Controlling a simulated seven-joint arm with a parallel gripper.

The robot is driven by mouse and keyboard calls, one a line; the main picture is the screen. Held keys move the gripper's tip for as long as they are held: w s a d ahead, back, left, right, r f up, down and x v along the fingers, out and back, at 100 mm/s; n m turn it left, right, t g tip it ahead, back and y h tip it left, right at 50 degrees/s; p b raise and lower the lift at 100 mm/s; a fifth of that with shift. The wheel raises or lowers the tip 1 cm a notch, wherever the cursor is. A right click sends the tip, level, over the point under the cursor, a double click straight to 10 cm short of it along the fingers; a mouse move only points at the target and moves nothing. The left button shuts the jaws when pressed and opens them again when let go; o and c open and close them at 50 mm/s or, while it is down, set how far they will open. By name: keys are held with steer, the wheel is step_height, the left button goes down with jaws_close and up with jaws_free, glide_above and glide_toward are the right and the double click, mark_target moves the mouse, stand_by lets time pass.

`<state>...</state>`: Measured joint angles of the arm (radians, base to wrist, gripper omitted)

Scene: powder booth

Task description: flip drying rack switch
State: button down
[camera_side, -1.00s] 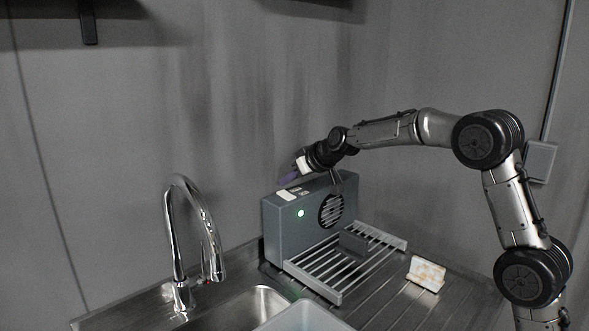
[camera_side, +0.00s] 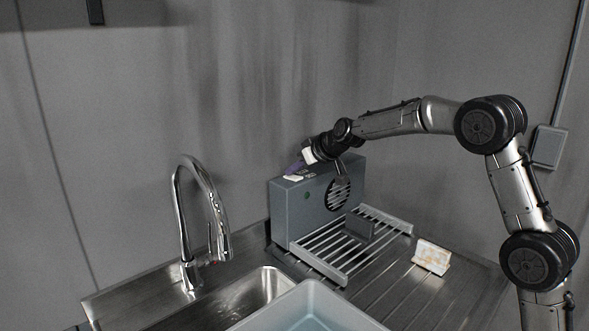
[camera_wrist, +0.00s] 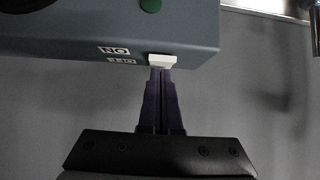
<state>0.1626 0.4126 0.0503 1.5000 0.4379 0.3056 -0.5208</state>
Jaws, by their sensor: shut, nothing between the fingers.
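The drying rack (camera_side: 285,215) is a grey box with a round fan grille and a slatted rack in front. A white rocker switch (camera_side: 293,178) sits on its top left edge and also shows in the wrist view (camera_wrist: 162,61), beside upside-down ON and OFF labels. The round green lamp (camera_side: 307,196) on the box front looks dark, also in the wrist view (camera_wrist: 151,5). My gripper (camera_side: 289,171) is shut and empty. In the wrist view its purple fingertips (camera_wrist: 161,72) are right at the switch, apparently touching it; they partly cover it.
A chrome faucet (camera_side: 190,215) and steel sink (camera_side: 225,305) are at the left, with a pale tub (camera_side: 300,298) at the front. A small patterned card on a stand (camera_side: 431,256) is on the ribbed drainboard. The wall is close behind the box.

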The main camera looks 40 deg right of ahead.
steer(key=shift+w, duration=0.1)
steer(key=shift+w+r, duration=0.2)
steer(key=shift+w, duration=0.4)
steer(key=shift+r, duration=0.1)
steer(key=shift+w+r, duration=0.1)
steer(key=shift+r, duration=0.15)
step_height(320, 180, up, 4)
steer(key=shift+r, duration=0.1)
steer(key=w+r+v, duration=0.1)
steer(key=v, duration=0.8)
steer(key=shift+r, duration=0.25)
steer(key=shift+w+a, duration=0.1)
steer(key=shift+w, duration=0.05)
